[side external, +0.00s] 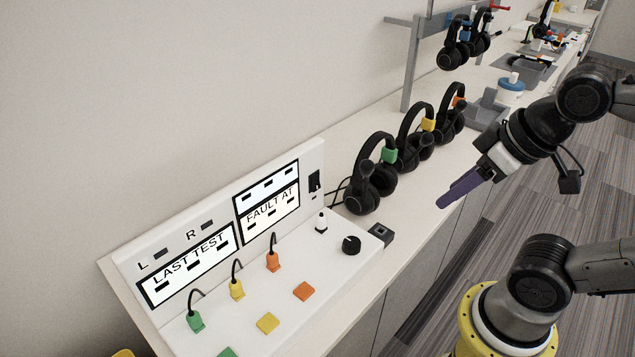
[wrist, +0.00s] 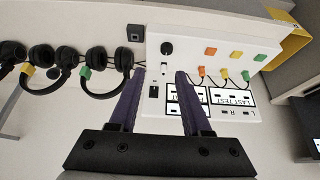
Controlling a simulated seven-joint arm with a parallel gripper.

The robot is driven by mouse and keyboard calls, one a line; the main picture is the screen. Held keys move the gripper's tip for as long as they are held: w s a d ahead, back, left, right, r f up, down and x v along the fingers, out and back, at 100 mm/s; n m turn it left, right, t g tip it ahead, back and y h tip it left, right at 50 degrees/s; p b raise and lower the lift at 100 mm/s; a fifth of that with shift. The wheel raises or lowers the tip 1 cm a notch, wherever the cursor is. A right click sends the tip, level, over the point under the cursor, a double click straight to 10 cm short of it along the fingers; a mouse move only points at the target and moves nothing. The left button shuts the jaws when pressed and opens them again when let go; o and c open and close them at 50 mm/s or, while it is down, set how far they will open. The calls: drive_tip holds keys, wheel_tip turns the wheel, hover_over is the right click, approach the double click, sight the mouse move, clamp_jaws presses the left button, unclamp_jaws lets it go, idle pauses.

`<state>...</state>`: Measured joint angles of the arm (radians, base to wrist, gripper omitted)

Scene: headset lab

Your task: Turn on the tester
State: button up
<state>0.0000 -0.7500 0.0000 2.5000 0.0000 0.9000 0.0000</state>
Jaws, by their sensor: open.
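The tester (side external: 210,270) is a white console on the bench at the lower left of the side view, and it also shows ahead in the wrist view (wrist: 215,60). Its screens are lit and read LAST TEST and FAULT AT. A black switch (side external: 315,183) sits on its upright panel at the right end; in the wrist view the switch (wrist: 154,92) appears between my fingers. A white lever (side external: 321,222) and a black knob (side external: 351,244) are on the sloped top. My gripper (side external: 442,204), with purple fingers, is open and empty, apart from the tester, to its right.
Several black headsets (side external: 370,175) with coloured tags stand on the bench behind the tester. A small dark box (side external: 380,235) sits by its right corner. Coloured plugs (side external: 273,260) and square buttons (side external: 304,291) line the console. A rack (side external: 412,60) holds more headsets.

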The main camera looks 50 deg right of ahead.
drive_tip(key=shift+n, duration=0.3)
drive_tip(key=c, duration=0.5)
drive_tip(key=shift+w+r+n, duration=0.1)
drive_tip(key=shift+w+n, duration=0.05)
drive_tip(key=shift+n, duration=0.45)
clamp_jaws()
drive_tip(key=w+r+n, duration=0.3)
drive_tip(key=w+n, duration=0.8)
drive_tip(key=n, duration=0.1)
drive_tip(key=w+f+n+g, duration=0.1)
drive_tip(key=w+f+n, duration=0.3)
drive_tip(key=w+f, duration=0.4)
drive_tip(key=shift+w+d+g, duration=0.2)
drive_tip(key=shift+w+g, duration=0.2)
drive_tip(key=shift+w, duration=0.3)
